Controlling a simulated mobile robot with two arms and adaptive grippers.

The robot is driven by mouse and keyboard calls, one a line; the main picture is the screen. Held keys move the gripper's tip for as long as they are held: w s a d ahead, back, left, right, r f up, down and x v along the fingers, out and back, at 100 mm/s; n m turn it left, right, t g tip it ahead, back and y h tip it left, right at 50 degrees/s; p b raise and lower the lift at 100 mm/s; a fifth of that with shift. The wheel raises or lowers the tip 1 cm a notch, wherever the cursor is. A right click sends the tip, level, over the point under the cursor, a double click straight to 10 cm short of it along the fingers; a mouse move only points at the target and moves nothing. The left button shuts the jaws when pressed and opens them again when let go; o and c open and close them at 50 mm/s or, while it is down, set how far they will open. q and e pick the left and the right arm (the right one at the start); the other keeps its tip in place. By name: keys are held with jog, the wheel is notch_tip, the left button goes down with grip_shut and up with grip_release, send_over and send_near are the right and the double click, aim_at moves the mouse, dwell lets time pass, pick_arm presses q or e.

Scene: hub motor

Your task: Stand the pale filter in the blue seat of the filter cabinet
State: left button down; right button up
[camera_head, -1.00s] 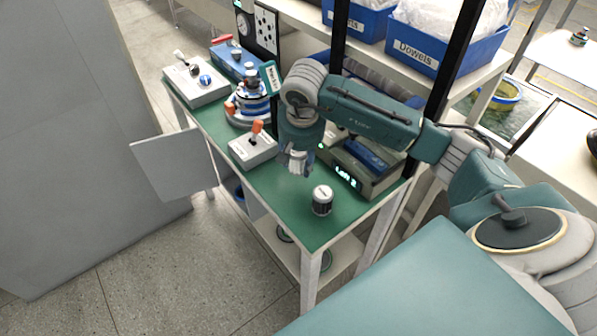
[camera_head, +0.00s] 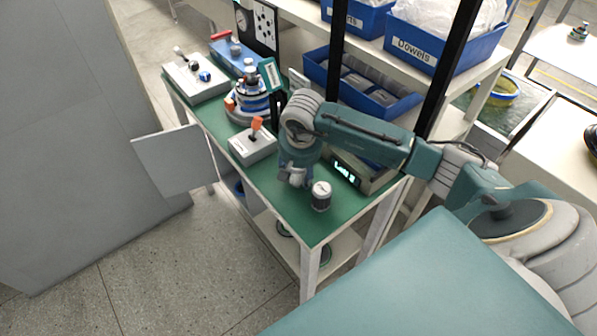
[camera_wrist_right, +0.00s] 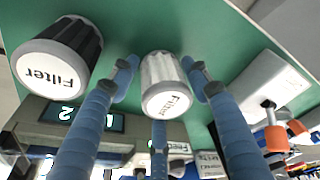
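The pale filter (camera_wrist_right: 165,85), a light ribbed cylinder with a white "Filter" face, stands on the green table top in the right wrist view. My right gripper (camera_wrist_right: 158,78) is open, its blue fingers spread around the pale filter with a gap at the left finger. In the head view my right gripper (camera_head: 292,180) is low over the table, and I cannot make out the pale filter there. A dark filter (camera_head: 321,196) stands beside it; it also shows in the wrist view (camera_wrist_right: 60,55). My left gripper is out of view.
A box with a lit display (camera_head: 346,172) stands behind the gripper. A grey box with an orange-topped lever (camera_head: 253,145) and a blue-white stacked unit (camera_head: 250,100) stand farther left. Blue bins (camera_head: 362,85) stand behind. The table's front corner is clear.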

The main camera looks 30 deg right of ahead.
jog(key=shift+o, duration=0.7)
